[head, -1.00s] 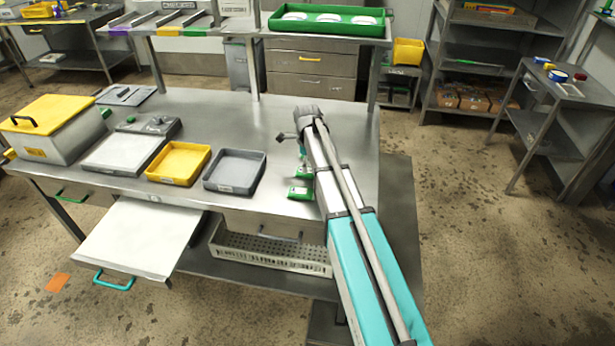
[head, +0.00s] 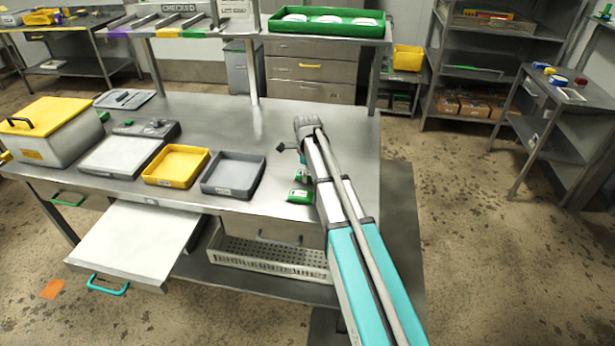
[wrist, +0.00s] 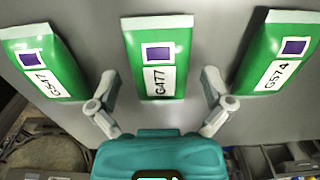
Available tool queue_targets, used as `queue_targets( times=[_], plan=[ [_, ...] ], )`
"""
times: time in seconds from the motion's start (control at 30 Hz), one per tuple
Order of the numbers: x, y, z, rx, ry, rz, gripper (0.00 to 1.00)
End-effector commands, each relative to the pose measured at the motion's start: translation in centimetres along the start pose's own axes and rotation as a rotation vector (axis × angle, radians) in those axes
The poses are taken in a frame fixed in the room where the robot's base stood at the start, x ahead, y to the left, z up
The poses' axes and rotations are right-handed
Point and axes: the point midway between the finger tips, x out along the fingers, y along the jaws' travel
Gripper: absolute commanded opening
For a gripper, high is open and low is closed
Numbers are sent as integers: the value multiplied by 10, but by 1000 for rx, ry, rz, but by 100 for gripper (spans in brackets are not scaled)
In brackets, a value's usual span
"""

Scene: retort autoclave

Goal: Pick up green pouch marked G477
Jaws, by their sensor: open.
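Three green pouches lie in a row on the steel table in the wrist view. The middle pouch (wrist: 156,60) has a white label reading G477 and a purple square. The left pouch (wrist: 42,62) has a label that seems to read G547. The right pouch (wrist: 278,54) reads G574. My gripper (wrist: 159,86) is open, with one finger on each side of the near end of the G477 pouch, in the gaps between it and its neighbours. In the head view, one green pouch (head: 300,196) shows at the table's front edge; my arm hides much of the others.
A grey tray (head: 234,190) and a yellow tray (head: 160,180) stand left of the pouches on the steel table (head: 225,125). A white pull-out board (head: 135,240) juts from the table's front. The table's back middle is clear.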

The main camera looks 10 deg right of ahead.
Motion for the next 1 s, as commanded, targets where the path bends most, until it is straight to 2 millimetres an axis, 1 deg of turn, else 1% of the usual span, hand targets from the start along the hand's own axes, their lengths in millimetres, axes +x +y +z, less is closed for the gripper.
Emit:
queue_targets(
  times=[0.1,0.13,0.27,0.3,0.37,0.4,0.77,1.0],
  plan=[
    [0,0,0,0,0,0,100],
    [0,0,0,0,0,0,98],
    [0,0,0,0,0,0,74],
    [0,0,0,0,0,0,67],
    [0,0,0,0,0,0,55],
    [0,0,0,0,0,0,54],
    [0,0,0,0,0,0,54],
    [-6,0,0,0,0,0,54]
  ],
)
